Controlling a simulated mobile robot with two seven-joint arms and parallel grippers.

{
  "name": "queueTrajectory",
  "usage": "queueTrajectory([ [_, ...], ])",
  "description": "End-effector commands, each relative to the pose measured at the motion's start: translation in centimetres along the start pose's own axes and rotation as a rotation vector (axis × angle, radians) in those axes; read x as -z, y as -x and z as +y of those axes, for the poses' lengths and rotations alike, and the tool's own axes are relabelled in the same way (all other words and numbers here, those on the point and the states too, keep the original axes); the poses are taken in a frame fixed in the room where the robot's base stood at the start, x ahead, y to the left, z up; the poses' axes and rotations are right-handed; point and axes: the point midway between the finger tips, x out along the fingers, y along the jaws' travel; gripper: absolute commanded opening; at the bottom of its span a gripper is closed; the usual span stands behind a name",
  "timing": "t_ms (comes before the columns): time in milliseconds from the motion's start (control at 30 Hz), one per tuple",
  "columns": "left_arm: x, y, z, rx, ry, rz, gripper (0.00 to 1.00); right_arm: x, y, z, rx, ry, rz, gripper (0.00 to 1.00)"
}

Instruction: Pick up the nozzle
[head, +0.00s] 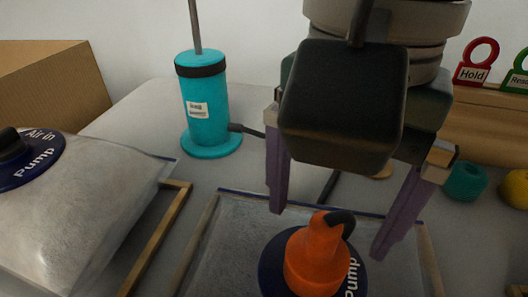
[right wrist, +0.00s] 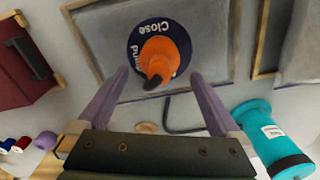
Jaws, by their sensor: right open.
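The nozzle (head: 313,258) is orange with a dark bent hose end, and it stands on a dark blue round valve marked with white letters. It also shows in the right wrist view (right wrist: 163,55), beyond the fingertips and between their lines. My right gripper (head: 330,225) is open, with its two purple fingers spread above and to either side of the nozzle. In the right wrist view the gripper (right wrist: 163,75) holds nothing. The nozzle's lower part hides some of the valve. My left gripper is not in view.
A teal pump (head: 205,105) stands behind, with a dark hose. The flat bag (head: 225,235) under the nozzle lies in a wooden frame. A puffed bag (head: 80,220) is at left, near a cardboard box (head: 40,85). Teal and yellow yarn balls (head: 465,181) lie at right.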

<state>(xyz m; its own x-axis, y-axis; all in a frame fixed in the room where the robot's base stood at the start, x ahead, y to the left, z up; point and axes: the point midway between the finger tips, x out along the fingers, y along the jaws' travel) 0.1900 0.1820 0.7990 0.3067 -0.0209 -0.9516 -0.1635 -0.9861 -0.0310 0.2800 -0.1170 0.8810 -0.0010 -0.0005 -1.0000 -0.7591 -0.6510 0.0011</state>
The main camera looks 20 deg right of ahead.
Motion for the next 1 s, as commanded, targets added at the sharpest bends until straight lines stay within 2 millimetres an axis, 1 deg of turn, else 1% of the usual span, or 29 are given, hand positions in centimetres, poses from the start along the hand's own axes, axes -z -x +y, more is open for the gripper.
queueTrajectory([
  [333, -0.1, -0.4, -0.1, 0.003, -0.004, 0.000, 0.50, -0.5, -4.8, 0.2, -0.002, -0.001, -0.002, 1.00],
  [433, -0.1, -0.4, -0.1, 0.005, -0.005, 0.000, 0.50, -0.4, -5.3, 0.1, 0.000, -0.001, 0.000, 1.00],
  [633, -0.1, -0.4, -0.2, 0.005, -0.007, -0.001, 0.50, -0.4, -5.4, 0.1, 0.001, -0.001, 0.000, 1.00],
  [667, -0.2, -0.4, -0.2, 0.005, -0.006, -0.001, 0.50, -0.4, -5.4, 0.1, 0.001, -0.001, 0.000, 0.98],
  [1000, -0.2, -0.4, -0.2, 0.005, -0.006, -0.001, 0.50, -0.4, -5.3, 0.1, 0.001, -0.002, 0.000, 0.59],
])
